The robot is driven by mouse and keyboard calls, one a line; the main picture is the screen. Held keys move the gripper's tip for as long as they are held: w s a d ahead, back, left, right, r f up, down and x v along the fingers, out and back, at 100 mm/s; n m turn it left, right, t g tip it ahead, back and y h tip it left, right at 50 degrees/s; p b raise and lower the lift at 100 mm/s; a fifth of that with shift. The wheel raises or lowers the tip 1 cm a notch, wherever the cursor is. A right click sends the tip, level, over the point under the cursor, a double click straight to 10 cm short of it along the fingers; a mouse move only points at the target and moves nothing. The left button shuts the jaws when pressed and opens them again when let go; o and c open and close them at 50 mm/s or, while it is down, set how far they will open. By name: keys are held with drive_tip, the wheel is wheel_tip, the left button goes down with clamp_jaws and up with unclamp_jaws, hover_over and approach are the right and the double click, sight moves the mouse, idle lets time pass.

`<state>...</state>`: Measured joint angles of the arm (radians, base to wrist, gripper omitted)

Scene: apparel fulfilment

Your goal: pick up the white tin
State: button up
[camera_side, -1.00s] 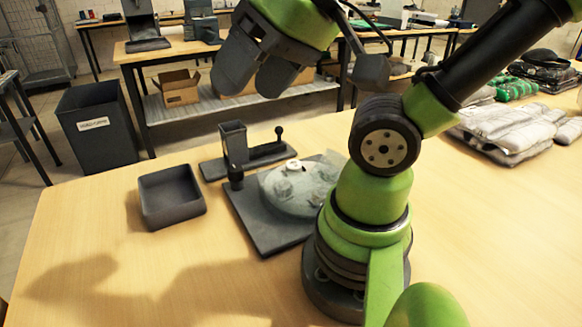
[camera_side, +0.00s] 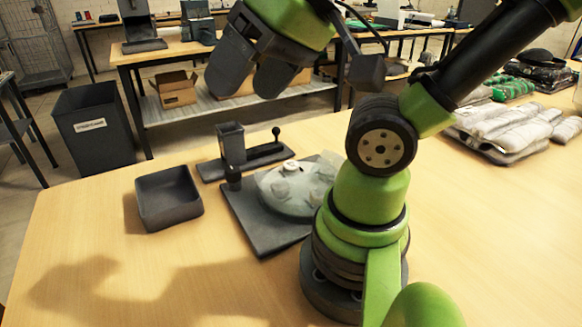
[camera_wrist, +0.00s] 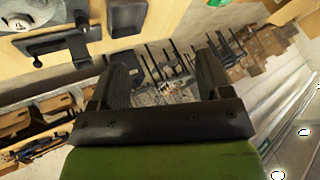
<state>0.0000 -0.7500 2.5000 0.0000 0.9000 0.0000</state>
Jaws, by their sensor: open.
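A small white round object (camera_side: 291,166), probably the white tin, sits on a pale round disc (camera_side: 322,172) on a dark base plate. My arm hides part of that disc. My gripper (camera_side: 246,88) is high above the table, tilted, with its two dark fingers spread and nothing between them. In the wrist view my gripper (camera_wrist: 164,72) also shows empty, pointing toward the room beyond the table. The pale disc (camera_wrist: 42,42) is at the upper left there, well away from the fingers.
A dark empty tray (camera_side: 168,198) lies left of the base plate (camera_side: 262,226). A dark fixture with a square post (camera_side: 231,143) and a knobbed lever stands behind. Folded clothes (camera_side: 505,130) lie at the right. The table's front left is clear.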

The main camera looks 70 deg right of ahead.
drive_tip(key=w+d+f+n+g+h, duration=0.3)
drive_tip(key=w+d, duration=0.2)
drive_tip(key=d, duration=0.3)
drive_tip(key=n+g, duration=0.5)
drive_tip(key=n, duration=0.3)
hover_over(291, 164)
drive_tip(key=f, duration=1.9)
drive_tip(key=shift+s+a, duration=0.1)
drive_tip(key=shift+a, duration=0.25)
drive_tip(key=shift+d+f, duration=0.15)
drive_tip(key=shift+f, duration=1.35)
drive_tip(key=shift+d+f, duration=0.1)
drive_tip(key=shift+f, duration=1.4)
drive_tip(key=c, duration=1)
